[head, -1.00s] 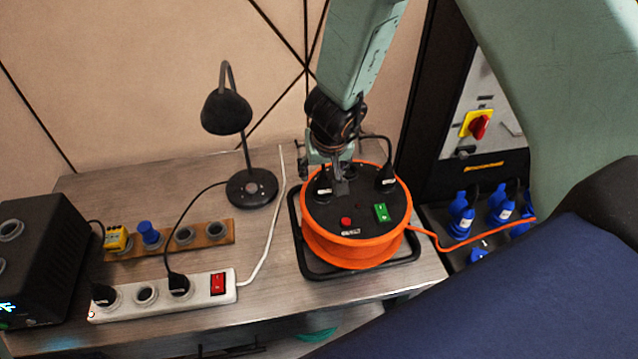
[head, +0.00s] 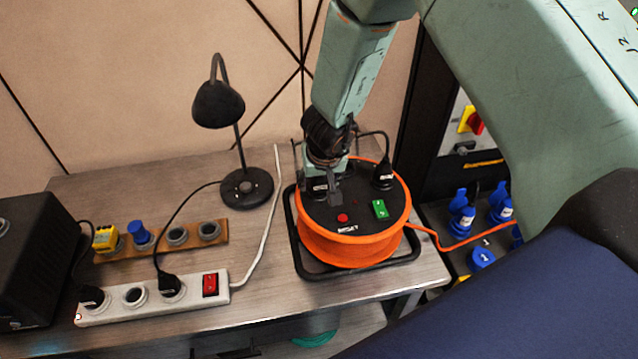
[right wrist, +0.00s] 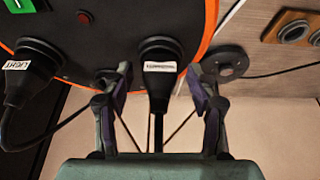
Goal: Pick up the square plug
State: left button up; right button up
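My right gripper (head: 328,186) is over the orange cable reel (head: 345,248) in the head view. In the right wrist view the right gripper (right wrist: 160,82) is open, with one finger on each side of a black plug (right wrist: 157,68) bearing a white label. A gap shows on both sides of the plug. The plug sits in the reel's dark top; in the head view the gripper partly hides it. A second black plug (right wrist: 32,78), labelled LIGHT, stands in the reel beside it. A squarish yellow plug (head: 106,238) stands on the wooden socket board (head: 205,245). My left gripper is out of view.
A white power strip (head: 145,307) with black plugs and a red switch lies at the front left. A black lamp (head: 245,187) stands behind. A blue plug (head: 140,232) is on the wooden board. Blue plugs (head: 462,215) stand right of the table. An orange cable runs right.

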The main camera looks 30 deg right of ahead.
jog(key=shift+a, duration=0.15)
jog(key=c, duration=0.3)
jog(key=shift+d, duration=0.25)
jog(key=c, duration=0.4)
jog(key=shift+a, duration=0.15)
grip_shut()
jog(key=shift+r, duration=0.1)
jog(key=shift+r+p, duration=0.25)
jog(key=shift+p, duration=0.1)
notch_tip(320, 180, up, 8)
jog(key=p, duration=0.7)
jog(key=shift+f, duration=0.1)
jog(key=shift+r+p, duration=0.7)
jog(key=shift+r, duration=0.05)
jog(key=shift+f, duration=0.1)
